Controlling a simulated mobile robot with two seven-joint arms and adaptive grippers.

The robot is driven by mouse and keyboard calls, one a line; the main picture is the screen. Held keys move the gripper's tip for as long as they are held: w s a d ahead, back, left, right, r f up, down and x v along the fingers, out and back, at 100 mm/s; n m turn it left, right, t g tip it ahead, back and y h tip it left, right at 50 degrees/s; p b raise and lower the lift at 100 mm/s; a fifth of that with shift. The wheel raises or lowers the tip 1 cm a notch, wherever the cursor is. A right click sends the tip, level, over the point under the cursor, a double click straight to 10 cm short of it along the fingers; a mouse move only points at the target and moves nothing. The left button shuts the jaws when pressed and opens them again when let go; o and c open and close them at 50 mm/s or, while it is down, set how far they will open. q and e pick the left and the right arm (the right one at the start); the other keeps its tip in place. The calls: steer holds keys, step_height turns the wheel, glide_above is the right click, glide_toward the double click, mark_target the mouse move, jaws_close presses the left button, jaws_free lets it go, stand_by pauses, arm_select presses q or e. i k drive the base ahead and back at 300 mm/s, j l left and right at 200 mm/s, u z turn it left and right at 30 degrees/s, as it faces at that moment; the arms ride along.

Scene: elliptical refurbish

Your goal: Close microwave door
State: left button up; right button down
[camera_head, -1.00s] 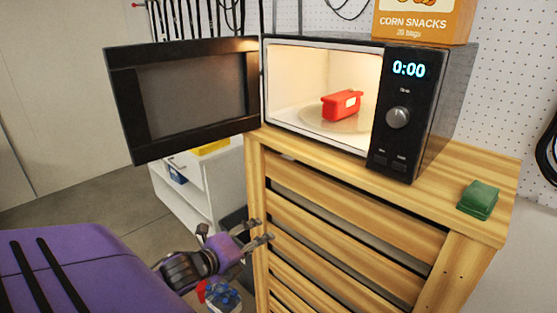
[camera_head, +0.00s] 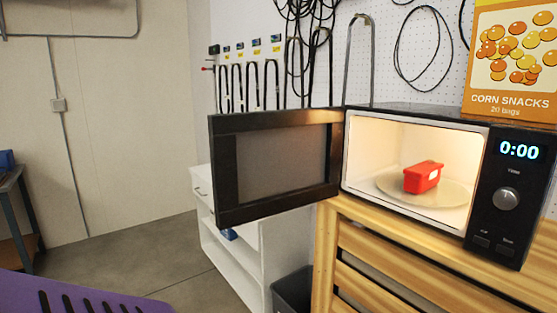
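The microwave (camera_head: 480,124) stands on a wooden slatted cabinet, with its lit cavity facing me. Its black-framed door (camera_head: 278,162) is wide open, swung out to the left on its left-side hinge. The display reads 0:00. My purple left arm shows only at the bottom left, far below the door and apart from it. Neither gripper is in the picture.
The wooden cabinet (camera_head: 375,236) bears the microwave. A snack carton (camera_head: 514,95) stands on top of the microwave. A white drawer unit (camera_head: 240,262) and a dark bin (camera_head: 292,292) stand below the door. Open floor (camera_head: 130,265) lies to the left.

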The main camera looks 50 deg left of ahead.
mark_target(265, 165)
steer(key=j+z, duration=0.1)
steer(key=j, duration=0.5)
steer(key=j+z, duration=0.1)
steer(key=j, duration=0.55)
steer(key=j+z, duration=0.1)
steer(key=j, duration=0.5)
steer(key=k+j+z, duration=0.1)
steer(key=j, duration=0.5)
steer(key=k+j+z, duration=0.1)
steer(key=j, duration=0.55)
steer(key=k+j+z, duration=0.1)
steer(key=j, duration=0.5)
steer(key=k+l, duration=0.2)
steer(key=l, duration=0.25)
